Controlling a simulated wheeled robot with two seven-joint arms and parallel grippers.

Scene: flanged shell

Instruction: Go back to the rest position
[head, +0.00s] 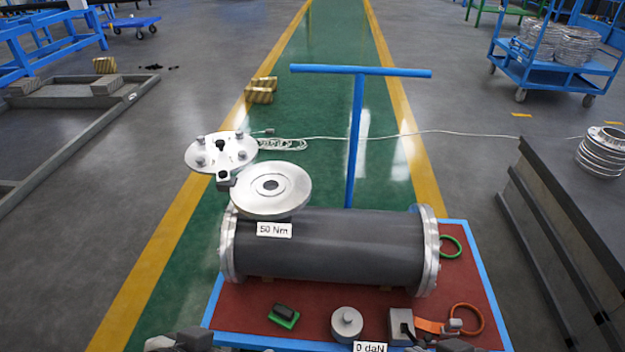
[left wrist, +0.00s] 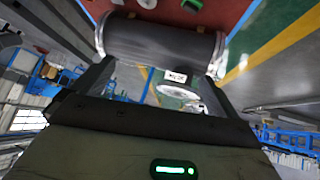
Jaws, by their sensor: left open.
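My left gripper (head: 178,342) shows only in part at the bottom edge of the head view, in front of the cart (head: 225,318). In the left wrist view its two fingers stand wide apart with nothing between them (left wrist: 162,70). Dark parts of what seems to be my right gripper (head: 442,345) show at the bottom edge; its jaws cannot be made out. The dark grey flanged shell (head: 330,245) lies on its side on the cart, apart from both grippers. It also shows in the left wrist view (left wrist: 160,42).
A silver disc (head: 285,196) and a bolted plate (head: 215,150) are behind the shell's left end. A green-based block (head: 284,316), round metal piece (head: 347,323), clamp with orange strap (head: 428,325) and orange ring (head: 470,320) lie in front. A dark panel (head: 560,235) stands right.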

